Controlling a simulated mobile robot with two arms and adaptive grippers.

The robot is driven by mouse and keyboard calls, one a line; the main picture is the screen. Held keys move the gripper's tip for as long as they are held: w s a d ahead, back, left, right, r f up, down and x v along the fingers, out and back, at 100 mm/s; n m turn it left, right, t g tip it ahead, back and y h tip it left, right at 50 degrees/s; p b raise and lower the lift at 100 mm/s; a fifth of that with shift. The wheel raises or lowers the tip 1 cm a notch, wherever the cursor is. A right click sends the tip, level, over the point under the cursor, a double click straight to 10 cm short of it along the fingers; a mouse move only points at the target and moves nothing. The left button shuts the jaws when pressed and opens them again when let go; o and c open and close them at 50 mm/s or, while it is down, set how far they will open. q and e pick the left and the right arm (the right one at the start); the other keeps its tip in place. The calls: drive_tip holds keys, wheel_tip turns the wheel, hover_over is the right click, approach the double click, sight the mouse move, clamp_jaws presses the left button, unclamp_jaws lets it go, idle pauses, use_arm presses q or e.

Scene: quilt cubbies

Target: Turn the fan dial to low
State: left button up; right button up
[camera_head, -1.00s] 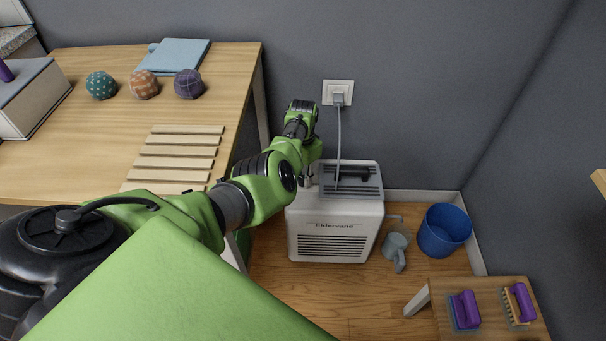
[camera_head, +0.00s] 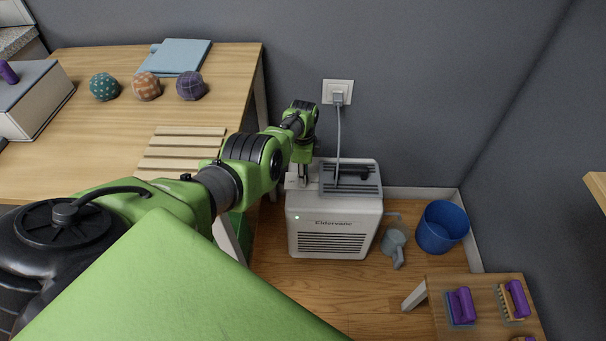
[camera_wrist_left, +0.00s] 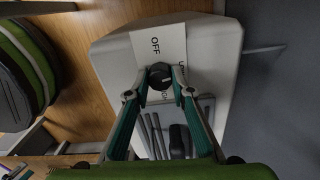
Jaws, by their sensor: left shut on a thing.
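The white dehumidifier-like unit (camera_head: 333,240), lettered "Eldervane", stands on the floor below the wall outlet. A small greenish-white light (camera_head: 297,217) shows on its front. The black round dial (camera_wrist_left: 160,76) is on its top, beside a white label (camera_wrist_left: 156,46) reading "OFF"; the label's other words are partly hidden by the fingers. My left gripper (camera_wrist_left: 159,92) is shut on the dial, one finger on each side. In the head view, my left gripper (camera_head: 303,181) reaches down to the unit's left top, where the dial is hidden. My right gripper is out of view.
A dark grille (camera_head: 350,190) covers the top's right part. A cord (camera_head: 339,135) runs up to the outlet (camera_head: 337,92). A wooden desk (camera_head: 110,150) stands left. A watering can (camera_head: 394,243) and blue bucket (camera_head: 443,228) stand right. A low table (camera_head: 470,290) holds purple-handled brushes.

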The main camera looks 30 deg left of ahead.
use_arm(q)
drive_tip(key=shift+r+m, duration=0.1)
drive_tip(key=shift+m, duration=0.8)
drive_tip(key=shift+w, duration=0.1)
drive_tip(key=shift+d, duration=0.1)
drive_tip(key=o, duration=1.1)
